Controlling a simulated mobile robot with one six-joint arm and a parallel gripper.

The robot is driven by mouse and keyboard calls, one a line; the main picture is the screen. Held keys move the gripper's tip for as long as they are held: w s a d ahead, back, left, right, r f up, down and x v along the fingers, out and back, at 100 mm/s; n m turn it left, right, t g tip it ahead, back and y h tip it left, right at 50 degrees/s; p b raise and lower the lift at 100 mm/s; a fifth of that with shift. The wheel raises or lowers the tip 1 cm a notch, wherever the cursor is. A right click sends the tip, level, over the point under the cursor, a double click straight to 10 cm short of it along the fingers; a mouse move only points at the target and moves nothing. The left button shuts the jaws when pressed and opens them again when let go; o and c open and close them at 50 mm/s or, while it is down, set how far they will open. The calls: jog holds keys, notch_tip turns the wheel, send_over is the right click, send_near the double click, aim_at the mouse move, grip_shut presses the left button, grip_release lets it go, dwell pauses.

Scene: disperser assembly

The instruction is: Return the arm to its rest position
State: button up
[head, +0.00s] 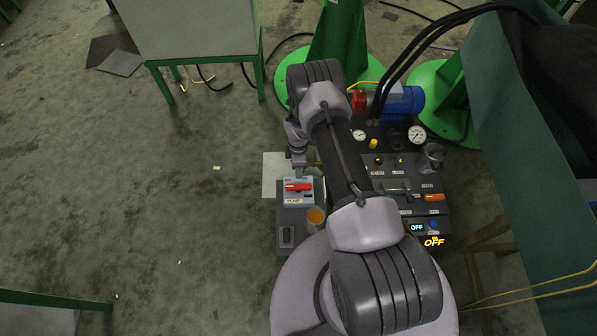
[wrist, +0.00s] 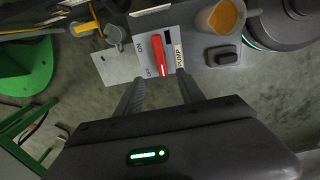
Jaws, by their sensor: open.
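My arm reaches out from the lower middle of the head view, over the dark control panel (head: 405,170). My gripper (head: 298,172) points down just above the red pump switch handle (head: 298,186). In the wrist view my gripper (wrist: 160,80) is open and empty, its two fingers apart on either side below the red handle (wrist: 158,56). I cannot tell whether they touch it. The handle lies along a light plate marked ON and PUMP. My arm hides part of the panel.
A cup of orange liquid (head: 315,216) stands close beside the switch; it also shows in the wrist view (wrist: 222,17). Gauges (head: 416,135), a blue motor (head: 404,102) and black hoses are behind. A green-framed table (head: 190,30) stands at upper left. Open floor lies left.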

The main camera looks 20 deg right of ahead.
notch_tip(320, 180, up, 2)
jog(key=shift+r, duration=0.1)
dwell(0.4)
jog(key=w+a+r+m+t, duration=0.1)
jog(key=w+r+m, duration=0.1)
jog(key=r, duration=0.8)
jog(key=w+a+r+m, duration=0.1)
jog(key=w+r+m, duration=0.15)
jog(key=r, duration=0.85)
jog(key=s+a+r+m+t, duration=0.1)
jog(key=s+a+r+m, duration=0.1)
jog(key=r, duration=0.6)
jog(key=s+a+r+m+t, duration=0.1)
jog(key=s+a+r+m, duration=0.1)
jog(key=r, duration=0.7)
jog(key=s+a+r+m+t, duration=0.1)
jog(key=s+a+r+m, duration=0.3)
jog(key=s+r, duration=0.7)
jog(key=s+a+r+m+t+y, duration=0.1)
jog(key=s+a+r+m, duration=0.1)
jog(key=s, duration=0.5)
jog(key=s+a+r+m+y, duration=0.1)
jog(key=s+a+r+m, duration=0.1)
jog(key=s, duration=0.5)
jog(key=shift+r+m+t, duration=0.4)
jog(key=shift+r+m, duration=0.1)
jog(key=shift+m, duration=0.25)
